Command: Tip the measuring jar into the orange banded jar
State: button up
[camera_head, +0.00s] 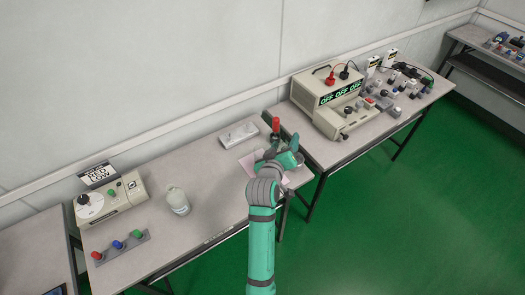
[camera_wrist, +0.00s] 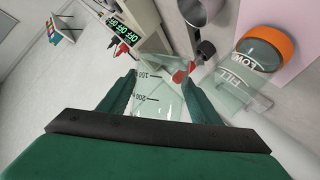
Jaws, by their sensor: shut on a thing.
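My gripper (camera_wrist: 158,86) is shut on the clear measuring jar (camera_wrist: 156,100), whose marks 100 and 200 show between the fingers in the wrist view. I cannot make out any contents in it. The orange banded jar (camera_wrist: 250,62) is a clear vessel with a wide orange band and white lettering. It is to the right of the held jar in the wrist view, close but apart from the fingers. In the head view my gripper (camera_head: 284,156) is over the right end of the middle table and hides most of both jars.
A pink sheet (camera_head: 249,163) lies beside my gripper. A red-topped object (camera_head: 276,126) stands just behind it. A beige power supply (camera_head: 326,98) is on the right table.

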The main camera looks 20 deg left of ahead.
jog(key=shift+s+a+r+m+g+y, duration=0.15)
jog(key=shift+m+y, duration=0.15)
jog(key=shift+m, duration=0.25)
jog(key=shift+w+d+r+m+g+y, duration=0.15)
jog(key=shift+m+y, duration=0.15)
jog(key=shift+m, duration=0.25)
jog(key=shift+s+a+r+m+y, duration=0.1)
jog(key=shift+s+a+m+y, duration=0.1)
jog(key=shift+a+m+y, duration=0.35)
jog(key=shift+m, duration=0.25)
jog(key=shift+d+r, duration=0.15)
jog(key=shift+r, duration=2.3)
